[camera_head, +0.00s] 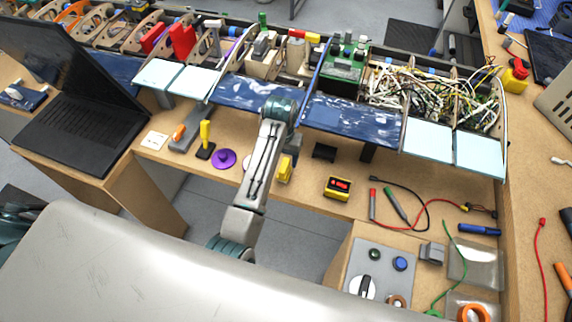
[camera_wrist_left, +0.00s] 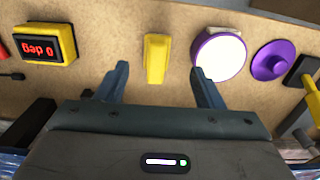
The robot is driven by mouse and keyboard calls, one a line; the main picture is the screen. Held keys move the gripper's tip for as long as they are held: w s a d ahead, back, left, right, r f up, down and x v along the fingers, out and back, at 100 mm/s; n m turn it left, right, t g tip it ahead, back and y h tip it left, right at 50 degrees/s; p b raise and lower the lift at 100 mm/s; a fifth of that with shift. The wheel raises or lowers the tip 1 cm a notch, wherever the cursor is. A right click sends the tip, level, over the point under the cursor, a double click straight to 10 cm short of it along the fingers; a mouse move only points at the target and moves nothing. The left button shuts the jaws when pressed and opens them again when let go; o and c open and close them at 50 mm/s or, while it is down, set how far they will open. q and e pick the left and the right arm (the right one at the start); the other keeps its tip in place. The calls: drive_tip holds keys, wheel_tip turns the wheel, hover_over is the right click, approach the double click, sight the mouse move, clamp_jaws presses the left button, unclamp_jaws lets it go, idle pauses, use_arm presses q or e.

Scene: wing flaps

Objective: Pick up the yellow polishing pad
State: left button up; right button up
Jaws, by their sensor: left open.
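A small yellow block (camera_head: 285,170), the thing that best fits the yellow polishing pad, sits on the wooden bench just in front of my left gripper. In the left wrist view the yellow block (camera_wrist_left: 155,58) is upright in the picture, between the lines of the two fingers and a little beyond their tips. My left gripper (camera_head: 292,145) is mostly hidden by its own arm in the head view. In the wrist view the left gripper (camera_wrist_left: 158,75) is open, with nothing between its fingers. My right gripper is not in view.
A purple-rimmed white disc (camera_wrist_left: 219,56) lies close to one finger, with a purple knobbed disc (camera_wrist_left: 270,61) beside it. A yellow device with a red display (camera_head: 338,187) stands on the other side. Blue panels (camera_head: 350,117) and an open wing structure lie behind. A laptop (camera_head: 70,125) is at left.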

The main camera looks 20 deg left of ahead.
sight(285, 164)
use_arm(q)
drive_tip(key=shift+s+f, duration=0.15)
drive_tip(key=shift+f, duration=0.8)
drive_tip(key=shift+w+f+p, duration=0.3)
drive_tip(key=shift+f+p, duration=0.1)
drive_tip(key=shift+f, duration=0.2)
drive_tip(key=f, duration=0.1)
drive_tip(key=f+p, duration=0.2)
drive_tip(key=shift+w+d+f, duration=0.25)
drive_tip(key=shift+w+f, duration=0.05)
drive_tip(key=shift+w, duration=0.05)
drive_tip(key=shift+w+f, duration=0.1)
drive_tip(key=shift+f, duration=0.5)
drive_tip(key=c, duration=1.1)
drive_tip(key=shift+r, duration=0.15)
